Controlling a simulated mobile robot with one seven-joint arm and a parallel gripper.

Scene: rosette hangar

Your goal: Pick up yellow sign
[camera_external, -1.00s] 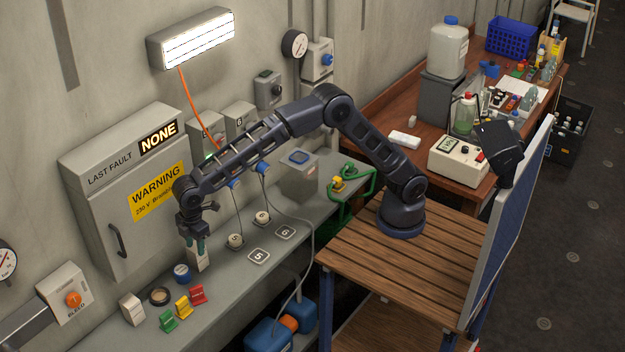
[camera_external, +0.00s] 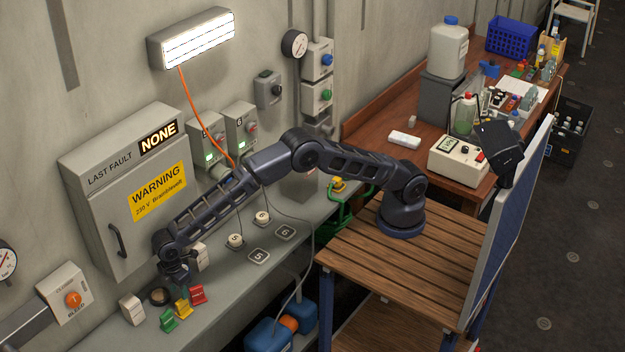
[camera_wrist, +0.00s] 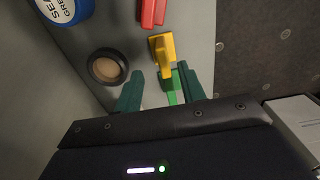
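The yellow sign (camera_external: 183,308) is a small folded stand on the grey bench, between a green sign (camera_external: 168,320) and a red sign (camera_external: 198,294). In the wrist view the yellow sign (camera_wrist: 162,48) lies just beyond my fingertips, with the red sign (camera_wrist: 153,12) behind it and the green sign (camera_wrist: 175,88) nearer, partly between my fingers in the picture. My gripper (camera_wrist: 160,88) is open, its two teal fingers apart with nothing held. In the external view my gripper (camera_external: 177,280) hangs above the bench near the signs; its fingertips are hard to make out there.
A round brown-rimmed dish (camera_wrist: 108,67) and a blue-lidded tin (camera_wrist: 65,8) stand left of the signs in the wrist view. A white block (camera_external: 131,309) stands near the wall. The cabinet (camera_external: 105,185) with a yellow warning label rises behind. The bench edge is close to the signs.

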